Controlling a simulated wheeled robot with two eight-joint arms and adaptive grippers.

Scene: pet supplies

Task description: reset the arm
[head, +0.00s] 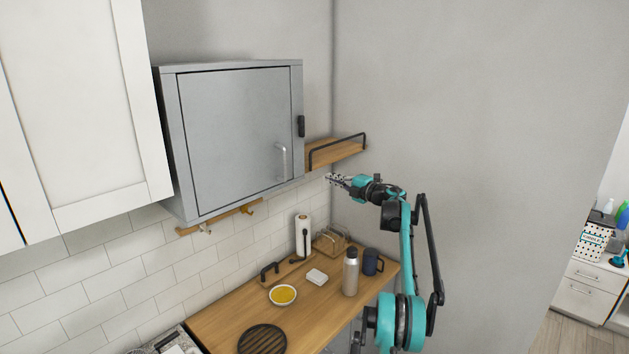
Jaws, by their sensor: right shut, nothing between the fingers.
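My right arm, teal and black, rises from the lower right of the head view. Its gripper (334,180) points left, above the right end of the wooden counter and just below and in front of the small wooden shelf (336,152). The gripper is shut and empty, and it appears apart from the things around it. My left gripper is not in view.
A grey wall cabinet (235,130) with its door shut hangs left of the gripper. The wooden counter (230,318) below holds a steel bottle (350,273), a dark mug (372,262), a paper roll (302,237), a yellow-filled bowl (283,295) and a black round trivet (262,339).

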